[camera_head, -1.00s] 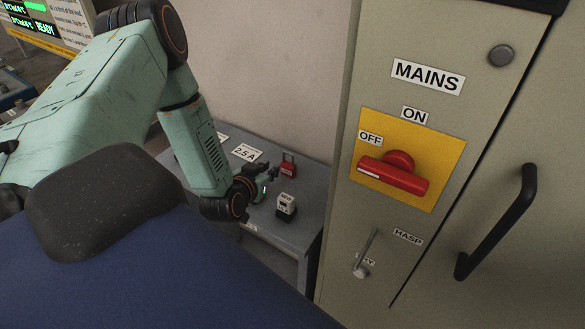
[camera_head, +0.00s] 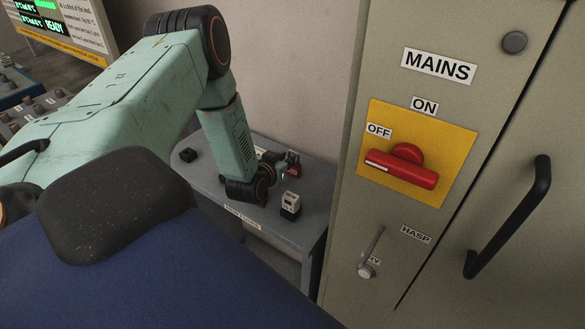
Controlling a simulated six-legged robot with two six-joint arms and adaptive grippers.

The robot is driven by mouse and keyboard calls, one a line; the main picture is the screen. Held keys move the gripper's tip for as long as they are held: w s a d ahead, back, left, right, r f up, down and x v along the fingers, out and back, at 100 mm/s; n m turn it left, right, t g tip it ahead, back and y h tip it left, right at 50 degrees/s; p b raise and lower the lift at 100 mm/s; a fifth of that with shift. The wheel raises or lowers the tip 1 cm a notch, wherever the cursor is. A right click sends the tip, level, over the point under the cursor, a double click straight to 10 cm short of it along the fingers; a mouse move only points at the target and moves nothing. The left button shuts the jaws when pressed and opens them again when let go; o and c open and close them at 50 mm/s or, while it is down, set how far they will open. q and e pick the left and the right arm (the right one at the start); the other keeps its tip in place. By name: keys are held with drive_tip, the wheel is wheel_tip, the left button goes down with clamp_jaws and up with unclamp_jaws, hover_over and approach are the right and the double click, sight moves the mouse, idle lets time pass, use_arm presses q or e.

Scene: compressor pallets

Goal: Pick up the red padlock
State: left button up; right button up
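The small red padlock (camera_head: 294,170) stands on the grey bench (camera_head: 310,202) beyond my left arm, partly hidden by my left gripper. My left gripper (camera_head: 281,166) is right beside the padlock, at its left, with dark fingers that look spread apart. The fingertips overlap the padlock's upper part in the picture, and I cannot tell whether they touch it. My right gripper is not in view.
A small black and white block (camera_head: 290,206) stands on the bench just in front of the padlock. A black block (camera_head: 188,155) sits at the bench's left end. The grey cabinet (camera_head: 345,235) with the red mains switch (camera_head: 402,167) rises close at the right.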

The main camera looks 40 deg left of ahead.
use_arm(q)
drive_tip(key=shift+w, duration=0.1)
drive_tip(key=shift+c, duration=0.6)
drive_tip(key=shift+w+d+f, duration=0.15)
drive_tip(key=shift+w, duration=0.15)
clamp_jaws()
drive_tip(key=shift+s, duration=0.35)
drive_tip(key=shift+w, duration=0.2)
drive_tip(key=shift+w+r, duration=0.1)
drive_tip(key=shift+r, duration=0.1)
wheel_tip(320, 180, up, 10)
drive_tip(key=p, duration=0.3)
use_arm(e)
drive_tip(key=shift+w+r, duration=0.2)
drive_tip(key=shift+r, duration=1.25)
